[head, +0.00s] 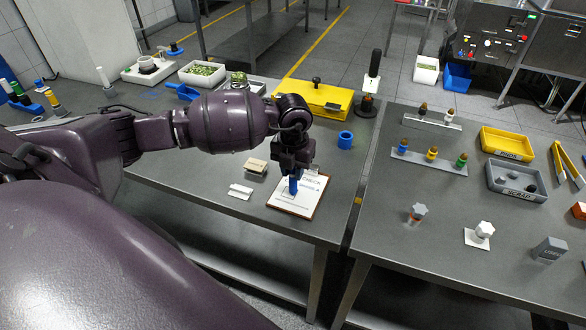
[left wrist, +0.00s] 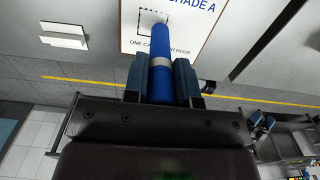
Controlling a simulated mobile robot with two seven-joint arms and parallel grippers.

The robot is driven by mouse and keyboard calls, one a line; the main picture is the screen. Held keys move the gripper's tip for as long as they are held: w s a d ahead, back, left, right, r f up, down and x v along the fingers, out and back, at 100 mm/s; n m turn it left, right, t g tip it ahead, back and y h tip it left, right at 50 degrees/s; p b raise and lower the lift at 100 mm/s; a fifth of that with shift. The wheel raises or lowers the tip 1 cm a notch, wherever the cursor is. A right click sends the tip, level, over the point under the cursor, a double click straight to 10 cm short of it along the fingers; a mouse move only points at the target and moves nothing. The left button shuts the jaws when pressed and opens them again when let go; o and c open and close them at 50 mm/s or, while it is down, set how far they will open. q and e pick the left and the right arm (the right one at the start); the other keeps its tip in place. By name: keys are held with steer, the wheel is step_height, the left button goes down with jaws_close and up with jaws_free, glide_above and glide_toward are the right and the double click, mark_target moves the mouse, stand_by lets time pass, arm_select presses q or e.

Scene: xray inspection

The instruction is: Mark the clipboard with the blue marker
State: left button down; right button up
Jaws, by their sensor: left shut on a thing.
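The clipboard (head: 313,201) lies on the left table near its front right corner, with a white printed sheet on a brown board. It also shows at the top of the left wrist view (left wrist: 200,40), with a dashed box on the sheet. My left gripper (head: 294,182) is over the clipboard, shut on the blue marker. In the left wrist view the blue marker (left wrist: 160,45) stands between the two fingers (left wrist: 160,68), its far end reaching toward the dashed box. I cannot tell whether its tip touches the paper. My right gripper is not in view.
A white card (head: 240,191) and a light brown block (head: 257,166) lie left of the clipboard. A blue cup (head: 345,139) and a yellow case (head: 312,98) stand behind. A narrow gap separates this table from the right table, which holds trays (head: 517,181) and small parts.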

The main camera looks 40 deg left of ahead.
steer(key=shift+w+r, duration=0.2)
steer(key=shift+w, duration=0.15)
arm_select(q)
steer(key=shift+a, duration=0.15)
steer(key=shift+a, duration=0.15)
steer(key=shift+s+a, duration=0.15)
steer(key=shift+a, duration=0.6)
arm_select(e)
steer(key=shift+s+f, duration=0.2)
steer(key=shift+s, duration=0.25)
arm_select(q)
steer(key=shift+d, duration=0.2)
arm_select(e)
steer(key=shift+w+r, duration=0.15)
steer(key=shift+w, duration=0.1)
arm_select(q)
steer(key=shift+d, duration=0.9)
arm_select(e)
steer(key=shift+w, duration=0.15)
